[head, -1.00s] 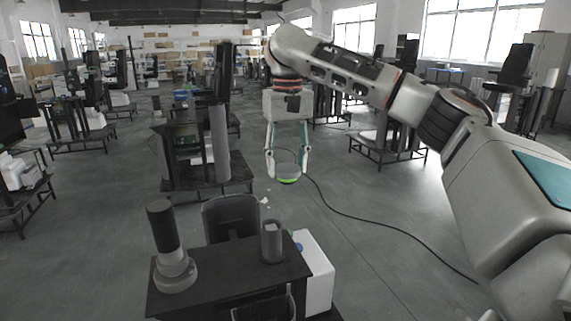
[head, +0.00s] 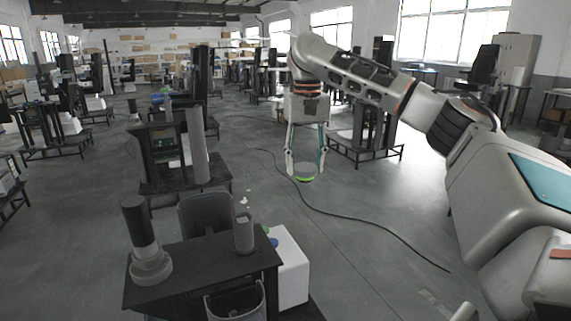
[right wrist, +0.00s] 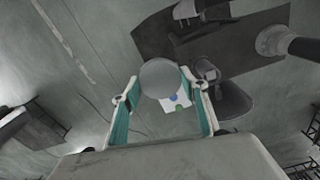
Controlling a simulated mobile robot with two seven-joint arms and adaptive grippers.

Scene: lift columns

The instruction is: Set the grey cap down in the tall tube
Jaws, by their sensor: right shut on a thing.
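My right gripper (head: 306,168) is shut on the grey cap (head: 306,172), a flat disc with a bright green lower rim. It holds the cap in the air, to the right of and beyond the black table. The cap also shows as a round grey disc (right wrist: 160,78) between the fingers in the right wrist view. An upright grey tube (head: 244,236), apparently the tall tube, stands on the table's right part, apart from the cap. It looks small and dark in the right wrist view (right wrist: 207,70). My left gripper is not in view.
The black table (head: 205,262) also bears a dark column on a grey flanged base (head: 150,267) at left. A white box (head: 292,268) stands against its right side. A dark bin-like thing (head: 205,216) is behind it. Open floor with a black cable lies to the right.

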